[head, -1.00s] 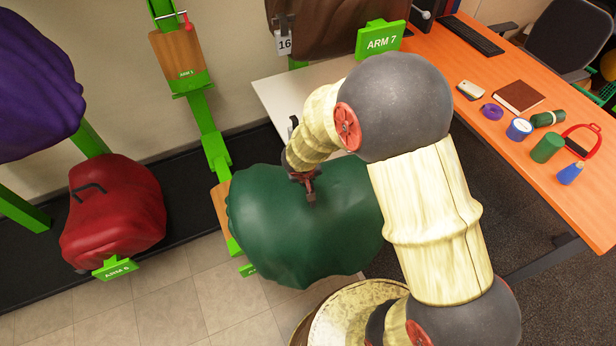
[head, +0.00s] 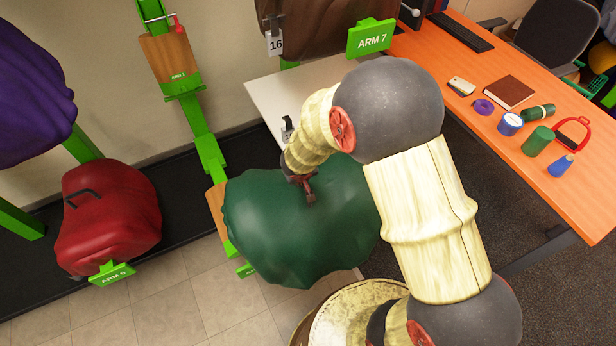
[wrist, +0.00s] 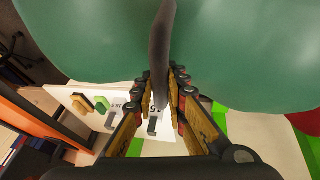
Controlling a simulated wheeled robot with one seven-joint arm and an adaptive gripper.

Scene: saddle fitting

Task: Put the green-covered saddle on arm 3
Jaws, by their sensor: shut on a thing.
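The green-covered saddle (head: 290,240) hangs in the middle of the head view. My gripper (head: 305,188) is at its top, shut on its dark handle. In the wrist view the fingers (wrist: 163,105) close around the dark handle (wrist: 160,50), with the green cover (wrist: 95,35) beyond. To the saddle's left, a green rack arm with a wooden pad (head: 216,200) is partly covered by it; its sign (head: 246,270) is mostly hidden. A bare arm with a wooden pad (head: 168,58) is higher up; its small label is hard to read. I cannot tell which is arm 3.
A red-covered saddle (head: 108,215) is on arm 6 at left, a purple one (head: 35,95) above it. A brown one (head: 325,25) is at arm 7 (head: 373,38). An orange desk (head: 450,50) with small objects stands at right. A pale tabletop (head: 270,95) lies behind my gripper.

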